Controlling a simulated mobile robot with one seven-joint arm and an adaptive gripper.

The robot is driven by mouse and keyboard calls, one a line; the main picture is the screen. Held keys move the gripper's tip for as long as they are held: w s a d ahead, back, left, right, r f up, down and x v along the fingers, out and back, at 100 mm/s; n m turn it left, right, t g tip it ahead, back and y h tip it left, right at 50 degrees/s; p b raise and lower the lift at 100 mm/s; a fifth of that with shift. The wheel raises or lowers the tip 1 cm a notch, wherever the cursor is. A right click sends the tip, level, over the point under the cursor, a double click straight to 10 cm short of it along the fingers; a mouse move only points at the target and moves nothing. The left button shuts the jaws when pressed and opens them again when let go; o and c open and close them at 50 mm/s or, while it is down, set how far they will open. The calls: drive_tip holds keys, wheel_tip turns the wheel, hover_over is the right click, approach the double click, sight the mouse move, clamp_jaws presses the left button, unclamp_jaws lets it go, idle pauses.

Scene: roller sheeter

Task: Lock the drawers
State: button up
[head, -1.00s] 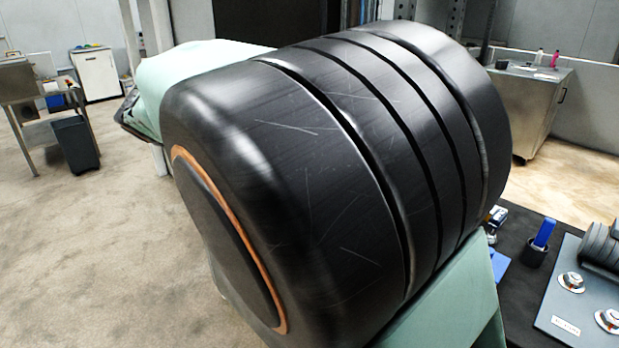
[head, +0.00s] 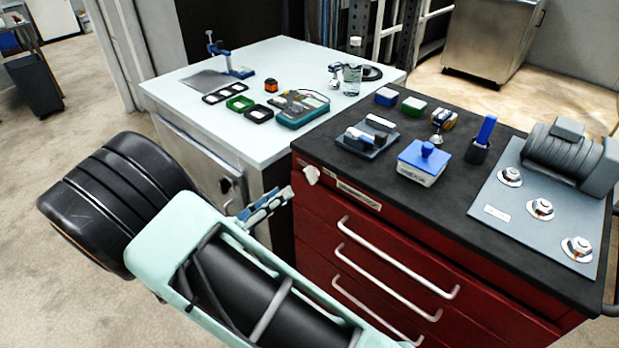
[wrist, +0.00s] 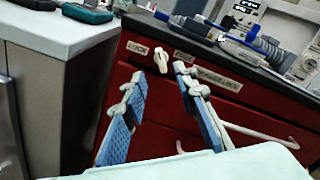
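The red drawer cabinet (head: 365,247) has white bar handles on its drawer fronts, which look closed. A small white lock knob (head: 311,175) sits at its upper left front corner, and it also shows in the wrist view (wrist: 160,62), between two labels. My gripper (head: 277,199) is in front of the cabinet's left edge, near the knob. In the wrist view my gripper (wrist: 159,78) has its two blue-padded fingers spread apart with nothing between them. The knob appears just beyond the fingertips, in line with the gap. I cannot tell whether they touch it.
A white-topped bench (head: 180,105) with small tools stands to the left. Open floor lies at the left.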

sight(307, 175)
drive_tip(key=x, duration=0.9)
drive_tip(key=shift+w+d, duration=0.15)
drive_tip(key=shift+w, duration=0.05)
clamp_jaws()
